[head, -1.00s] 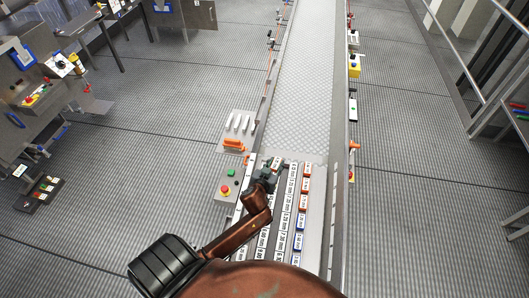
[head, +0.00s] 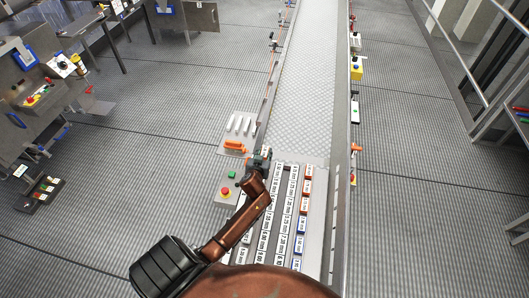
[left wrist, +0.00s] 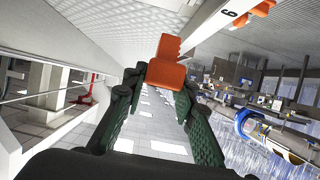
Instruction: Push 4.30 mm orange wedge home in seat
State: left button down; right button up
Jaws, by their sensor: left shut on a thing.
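My left gripper (head: 261,160) is at the far left corner of the labelled tray in the head view, at the near end of the conveyor. In the left wrist view its dark green fingers (left wrist: 160,84) are closed on an orange wedge (left wrist: 166,64) with a stepped edge, which sticks out beyond the fingertips. In the head view the gripper mostly hides this wedge. I cannot tell whether the wedge touches a seat. The 4.30 mm marking cannot be made out. My right gripper is not in view.
The labelled tray (head: 315,215) holds rows of white, orange and blue tags. Left of the conveyor (head: 300,100) are a plate with an orange block (head: 234,145) and white pieces, and a control box with a red button (head: 225,191). Another orange piece (left wrist: 262,8) shows beside a rail marked 6.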

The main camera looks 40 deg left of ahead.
pick_arm(q)
jog(key=shift+w+f+b, duration=0.15)
jog(key=shift+f+b, duration=2.15)
jog(key=shift+f, duration=0.5)
jog(key=shift+p, duration=0.35)
jog(key=shift+f+b, duration=0.7)
jog(key=shift+f, duration=0.3)
jog(key=shift+r, duration=0.2)
jog(key=shift+r+p, duration=0.5)
jog(key=shift+p, duration=0.15)
jog(key=shift+p, duration=0.3)
dwell(1.0)
jog(key=shift+f+b, duration=0.5)
jog(key=shift+f, duration=0.2)
